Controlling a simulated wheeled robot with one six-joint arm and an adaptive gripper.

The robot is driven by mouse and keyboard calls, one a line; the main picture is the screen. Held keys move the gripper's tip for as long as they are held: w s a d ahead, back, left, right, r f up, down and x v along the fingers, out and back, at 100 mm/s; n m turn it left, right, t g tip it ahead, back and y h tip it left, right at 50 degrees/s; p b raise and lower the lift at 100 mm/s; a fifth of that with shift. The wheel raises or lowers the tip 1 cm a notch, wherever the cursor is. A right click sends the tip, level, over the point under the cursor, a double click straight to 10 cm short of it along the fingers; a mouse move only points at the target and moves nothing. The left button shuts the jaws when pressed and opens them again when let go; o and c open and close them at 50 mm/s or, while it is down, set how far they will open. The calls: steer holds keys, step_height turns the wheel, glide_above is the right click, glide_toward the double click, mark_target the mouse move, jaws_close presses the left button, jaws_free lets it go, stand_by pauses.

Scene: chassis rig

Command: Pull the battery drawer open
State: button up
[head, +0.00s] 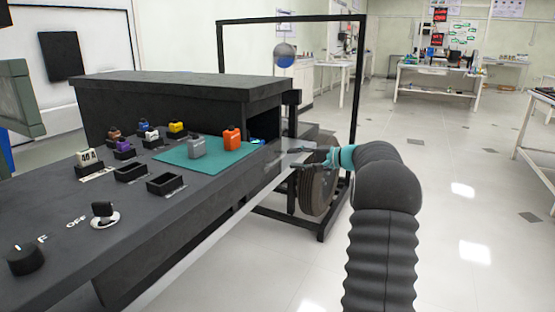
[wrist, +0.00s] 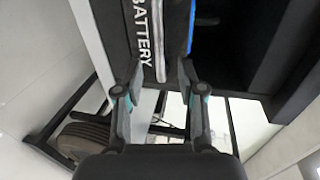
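The battery drawer shows in the wrist view as a dark panel marked BATTERY (wrist: 120,25), with a grey strip running down its right part and a blue edge beside it. In the head view, a dark opening with a blue patch in it (head: 256,143) is at the right end of the black housing. How far the drawer is out, I cannot tell. My gripper (wrist: 160,72) has its two fingers apart, one on each side of the strip's lower end. Whether they touch it, I cannot tell. In the head view my gripper (head: 300,158) is just right of the housing's end.
The bench (head: 150,225) holds a green mat (head: 180,157) with grey and orange blocks, several coloured fuses, a knob (head: 25,255) and an OFF switch (head: 103,213). A black frame (head: 361,90) and a wheel (head: 318,190) stand close by my gripper. The floor to the right is clear.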

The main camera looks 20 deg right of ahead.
mark_target(280, 158)
steer(key=x, duration=0.7)
jaws_close()
